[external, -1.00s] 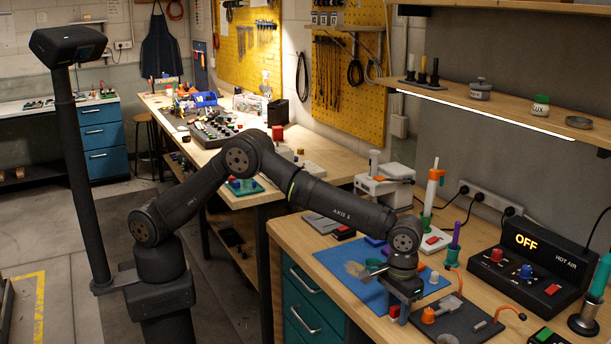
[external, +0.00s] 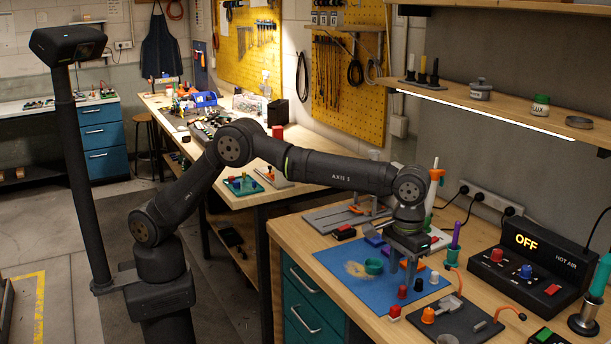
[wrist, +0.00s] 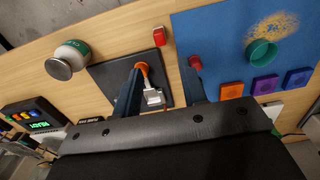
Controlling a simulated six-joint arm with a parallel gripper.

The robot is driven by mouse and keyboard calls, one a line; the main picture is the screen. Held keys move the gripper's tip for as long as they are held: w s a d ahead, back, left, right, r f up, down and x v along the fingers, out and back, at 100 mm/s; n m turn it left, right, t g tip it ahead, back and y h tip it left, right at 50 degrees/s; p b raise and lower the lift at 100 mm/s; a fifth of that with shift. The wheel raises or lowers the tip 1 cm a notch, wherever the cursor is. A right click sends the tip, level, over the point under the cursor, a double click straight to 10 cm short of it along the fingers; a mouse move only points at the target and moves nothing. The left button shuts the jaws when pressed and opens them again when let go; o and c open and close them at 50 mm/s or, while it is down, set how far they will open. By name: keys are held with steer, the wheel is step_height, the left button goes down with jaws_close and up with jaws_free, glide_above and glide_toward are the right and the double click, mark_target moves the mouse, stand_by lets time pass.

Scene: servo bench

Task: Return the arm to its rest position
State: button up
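My arm reaches right across the bench, with its elbow raised. My gripper (external: 401,284) points down just above the right part of the blue mat (external: 335,262). In the wrist view my gripper (wrist: 163,72) also shows two separated fingers over the dark plate and the mat's edge. A teal cup (external: 374,267) stands on the mat beside a tan speckled patch (external: 355,269). Small red and dark caps stand near the fingertips, including a red one (external: 419,284). No rest position is marked in view.
A dark plate with an orange cone (external: 428,316) lies in front of the gripper. The hot air unit (external: 533,268) and power strip (external: 491,204) stand right and behind.

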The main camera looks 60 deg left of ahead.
mark_target(397, 306)
steer(key=shift+r, duration=0.35)
step_height(397, 306, down, 12)
steer(key=shift+r, duration=1.85)
